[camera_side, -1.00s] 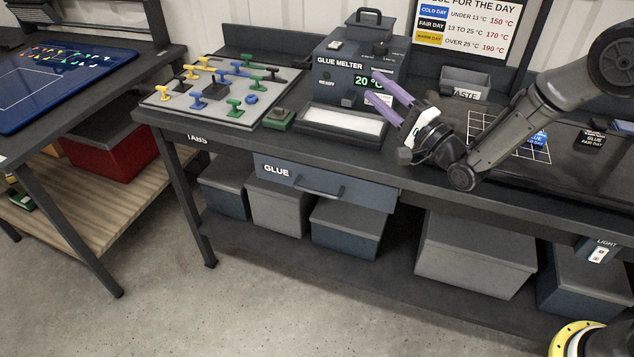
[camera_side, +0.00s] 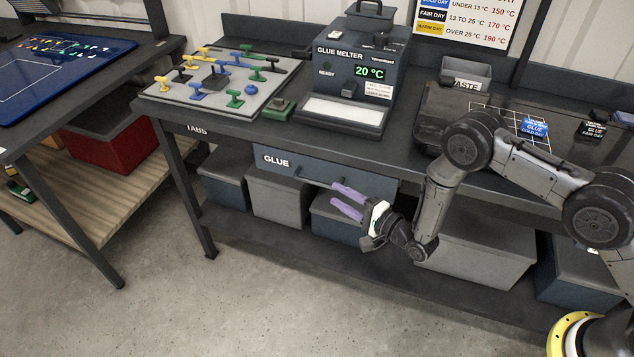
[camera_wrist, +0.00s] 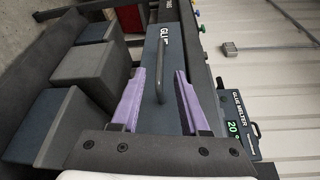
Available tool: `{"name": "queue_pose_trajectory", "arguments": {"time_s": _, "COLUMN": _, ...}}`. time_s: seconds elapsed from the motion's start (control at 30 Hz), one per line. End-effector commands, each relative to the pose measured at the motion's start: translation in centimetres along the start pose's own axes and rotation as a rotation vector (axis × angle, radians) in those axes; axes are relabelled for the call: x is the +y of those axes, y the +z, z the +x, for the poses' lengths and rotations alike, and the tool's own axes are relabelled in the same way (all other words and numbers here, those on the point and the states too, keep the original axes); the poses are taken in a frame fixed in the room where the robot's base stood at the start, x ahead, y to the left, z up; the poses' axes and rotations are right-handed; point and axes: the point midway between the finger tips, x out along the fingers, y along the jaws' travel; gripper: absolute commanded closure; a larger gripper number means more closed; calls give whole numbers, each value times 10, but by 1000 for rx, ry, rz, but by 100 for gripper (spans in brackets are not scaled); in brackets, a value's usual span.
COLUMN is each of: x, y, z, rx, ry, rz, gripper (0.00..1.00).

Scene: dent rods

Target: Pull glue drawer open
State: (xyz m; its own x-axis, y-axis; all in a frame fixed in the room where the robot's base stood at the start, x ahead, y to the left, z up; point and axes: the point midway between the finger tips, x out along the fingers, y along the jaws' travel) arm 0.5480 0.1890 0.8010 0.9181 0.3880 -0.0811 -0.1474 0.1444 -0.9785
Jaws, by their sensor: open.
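The glue drawer (camera_side: 270,161) is a blue-grey front labelled GLUE under the bench top, and it looks shut. My gripper (camera_side: 339,197) has two purple fingers, open and empty, in front of the drawer's right part. In the wrist view my gripper (camera_wrist: 156,78) has its fingertips on either side of the handle's line, with no contact to be seen.
The glue melter (camera_side: 357,68) stands on the bench above, with a board of coloured tabs (camera_side: 208,100) to its left. Grey and blue bins (camera_side: 278,200) sit on the shelf below the drawer. The floor in front is clear.

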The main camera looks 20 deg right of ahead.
Motion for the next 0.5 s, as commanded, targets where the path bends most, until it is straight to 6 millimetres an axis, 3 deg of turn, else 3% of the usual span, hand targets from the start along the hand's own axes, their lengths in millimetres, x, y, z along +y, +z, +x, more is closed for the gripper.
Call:
{"name": "queue_pose_trajectory", "arguments": {"time_s": 0.23, "x": 0, "y": 0, "z": 48, "rx": -1, "ry": -2, "rz": 0, "gripper": 55}}
{"name": "queue_pose_trajectory", "arguments": {"time_s": 0.5, "x": 0, "y": 0, "z": 78, "rx": 0, "ry": 0, "rz": -1, "gripper": 55}}
